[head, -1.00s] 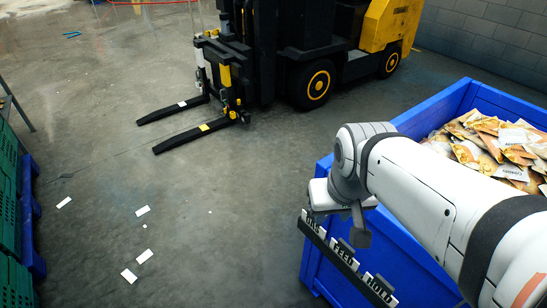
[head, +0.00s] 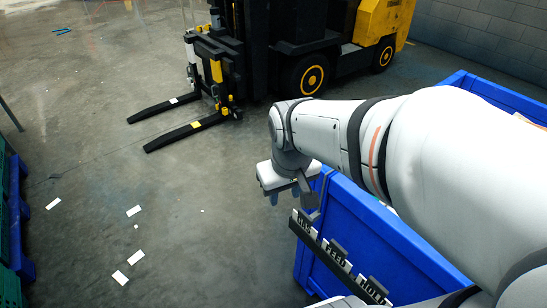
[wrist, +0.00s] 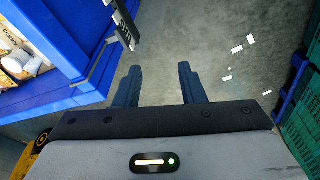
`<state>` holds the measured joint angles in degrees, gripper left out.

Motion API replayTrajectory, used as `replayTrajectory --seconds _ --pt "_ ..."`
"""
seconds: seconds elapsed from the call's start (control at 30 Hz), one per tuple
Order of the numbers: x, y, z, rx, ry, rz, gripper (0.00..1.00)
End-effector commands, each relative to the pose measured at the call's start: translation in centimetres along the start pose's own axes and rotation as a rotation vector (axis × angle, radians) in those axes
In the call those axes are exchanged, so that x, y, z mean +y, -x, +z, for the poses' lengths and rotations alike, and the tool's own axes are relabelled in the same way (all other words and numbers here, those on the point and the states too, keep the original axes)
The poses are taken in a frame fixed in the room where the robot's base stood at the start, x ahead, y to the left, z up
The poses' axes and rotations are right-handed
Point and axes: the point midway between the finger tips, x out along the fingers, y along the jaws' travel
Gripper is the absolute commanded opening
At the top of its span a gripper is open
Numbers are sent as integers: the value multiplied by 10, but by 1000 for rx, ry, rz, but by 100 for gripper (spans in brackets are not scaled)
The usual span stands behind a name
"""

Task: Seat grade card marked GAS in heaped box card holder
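The card holder, a black strip (head: 326,254), runs along the upper outside of the blue box (head: 352,222). Cards reading FEED (head: 335,255) and HOLD (head: 372,287) stand at it. A card at its far end (head: 303,222) has lettering I cannot read surely. The strip's end also shows in the wrist view (wrist: 124,26). My gripper (wrist: 158,82) is open, with nothing between its fingers. In the head view it (head: 287,190) hangs just left of the strip's far end. I cannot make out a card marked GAS.
Several white cards or slips (head: 134,210) lie on the floor at left. Green crates (wrist: 303,115) on a blue base stand at the far left in the head view. A yellow and black forklift (head: 305,55) stands behind. Food packs (wrist: 22,60) fill the box.

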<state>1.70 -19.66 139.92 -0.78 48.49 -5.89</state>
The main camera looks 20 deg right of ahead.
Motion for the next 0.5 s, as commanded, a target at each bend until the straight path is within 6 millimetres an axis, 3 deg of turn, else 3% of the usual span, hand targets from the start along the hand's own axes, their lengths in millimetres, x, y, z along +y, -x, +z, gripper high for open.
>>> replayTrajectory --seconds 0.03,0.3,0.5 --pt "10 -26 -7 -32 19 0 36" --pt "67 -129 -37 -139 170 -25 36" --pt "95 -180 -41 -179 241 -49 36"
